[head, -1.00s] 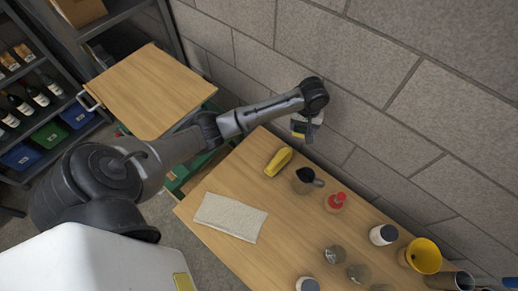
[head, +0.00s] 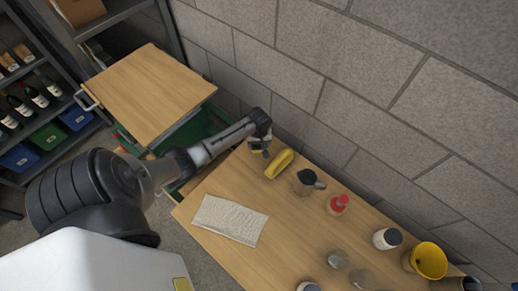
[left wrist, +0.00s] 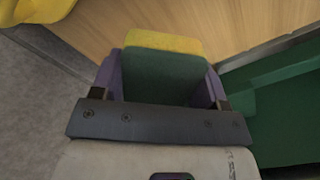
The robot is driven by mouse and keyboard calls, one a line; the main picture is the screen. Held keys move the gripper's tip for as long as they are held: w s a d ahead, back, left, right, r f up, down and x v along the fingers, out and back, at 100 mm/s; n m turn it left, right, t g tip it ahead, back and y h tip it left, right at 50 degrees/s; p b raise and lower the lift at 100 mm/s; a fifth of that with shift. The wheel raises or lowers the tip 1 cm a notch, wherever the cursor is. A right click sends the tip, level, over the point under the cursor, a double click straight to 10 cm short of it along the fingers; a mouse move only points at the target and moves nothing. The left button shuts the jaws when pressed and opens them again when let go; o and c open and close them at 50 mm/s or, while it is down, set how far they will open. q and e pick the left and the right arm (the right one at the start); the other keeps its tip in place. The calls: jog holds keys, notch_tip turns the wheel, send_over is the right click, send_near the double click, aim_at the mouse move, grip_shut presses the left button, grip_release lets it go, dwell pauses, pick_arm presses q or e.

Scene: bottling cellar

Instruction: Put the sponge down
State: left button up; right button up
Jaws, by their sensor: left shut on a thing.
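My left gripper (head: 262,148) is over the back left corner of the wooden table (head: 190,208) in the head view, close to the block wall. In the left wrist view its purple fingers (left wrist: 162,85) are shut on the sponge (left wrist: 165,70), which has a dark green body and a yellow layer on its far side. The fingers grip it from both sides. In the head view the sponge is too small to make out well, and I cannot tell whether it touches the table. My right gripper is not in view.
A yellow object (head: 279,163) lies just right of the gripper, then a dark jug (head: 305,182) and a red-topped bottle (head: 338,205). A white cloth (head: 230,220) lies at the front left. A green bin (head: 205,122) and a wooden-topped cart (head: 145,90) stand beyond the table's left end.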

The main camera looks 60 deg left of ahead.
pick_arm(q)
jog(key=shift+f+b, duration=0.4)
jog(key=shift+f, duration=1.8)
jog(key=shift+f, duration=0.2)
jog(key=o, duration=0.9)
notch_tip(320, 180, up, 12)
jog(key=shift+f+p, duration=0.25)
jog(key=shift+p, duration=0.75)
jog(key=shift+r, duration=0.2)
jog(key=s+d+m+t, duration=0.1)
jog(key=s+d+m, duration=0.4)
jog(key=d, duration=0.3)
jog(key=s+d+m, duration=0.4)
jog(key=s+d, duration=0.2)
jog(key=d, duration=0.3)
jog(key=s+d+r+m+t, duration=0.1)
jog(key=s+d+r+m, duration=0.1)
jog(key=s+d, duration=0.1)
jog(key=s+d+r+m, duration=0.2)
jog(key=s+d+r, duration=0.1)
jog(key=s+d+r+m+t, duration=0.1)
jog(key=s+d+r+m, duration=0.1)
jog(key=s+d, duration=0.1)
jog(key=shift+d+r+t, duration=0.1)
jog(key=shift+r+t, duration=0.2)
jog(key=shift+r, duration=0.1)
